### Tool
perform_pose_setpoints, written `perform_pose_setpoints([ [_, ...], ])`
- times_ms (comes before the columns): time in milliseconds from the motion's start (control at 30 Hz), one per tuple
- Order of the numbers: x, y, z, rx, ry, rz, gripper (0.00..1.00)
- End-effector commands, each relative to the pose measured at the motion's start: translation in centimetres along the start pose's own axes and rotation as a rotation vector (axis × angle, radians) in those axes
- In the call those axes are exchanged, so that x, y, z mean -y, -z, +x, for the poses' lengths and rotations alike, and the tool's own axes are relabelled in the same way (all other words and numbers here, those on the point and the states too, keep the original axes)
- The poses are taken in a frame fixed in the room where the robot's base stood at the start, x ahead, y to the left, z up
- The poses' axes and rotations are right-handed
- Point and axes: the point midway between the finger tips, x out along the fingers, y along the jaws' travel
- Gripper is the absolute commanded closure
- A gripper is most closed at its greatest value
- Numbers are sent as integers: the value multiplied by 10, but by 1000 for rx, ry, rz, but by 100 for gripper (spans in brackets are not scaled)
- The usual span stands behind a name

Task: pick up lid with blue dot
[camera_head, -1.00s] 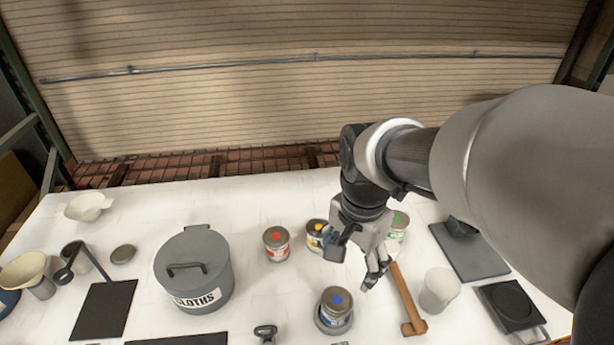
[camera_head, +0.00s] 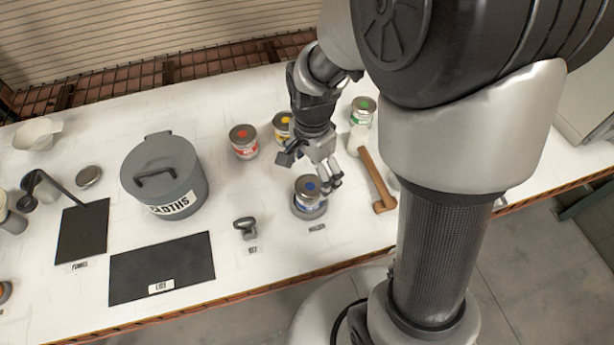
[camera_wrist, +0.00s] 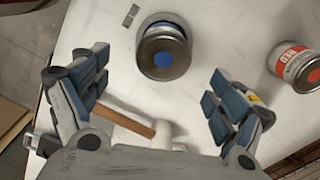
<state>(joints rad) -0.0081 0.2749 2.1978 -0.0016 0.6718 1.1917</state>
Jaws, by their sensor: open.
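The lid with the blue dot (camera_head: 308,186) sits on a small can that stands on a round dark base near the table's front edge. In the wrist view the lid (camera_wrist: 163,57) is a round metal disc with a blue dot, ahead of and between the fingers. My gripper (camera_head: 312,170) is open and empty, just behind and above the lid in the head view. In the wrist view my gripper (camera_wrist: 152,105) has its fingers spread wide, and the lid appears apart from both.
A red-dot can (camera_head: 243,142), a yellow-dot can (camera_head: 282,126) and a green-dot can (camera_head: 362,112) stand behind. A hammer (camera_head: 378,180) lies to the right. A grey cloths pot (camera_head: 160,175), a dark mat (camera_head: 160,268) and a small grey tool (camera_head: 245,228) are to the left.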

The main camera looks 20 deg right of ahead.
Motion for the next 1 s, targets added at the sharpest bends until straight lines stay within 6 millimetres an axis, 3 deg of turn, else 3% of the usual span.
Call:
perform_pose_setpoints([
  [167, 1, 1, 9, 0, 0, 0, 11],
  [500, 5, 3, 54, 0, -1, 0, 11],
  [733, 6, 3, 54, 0, 1, 0, 12],
  [1000, 6, 3, 54, 0, 1, 0, 30],
])
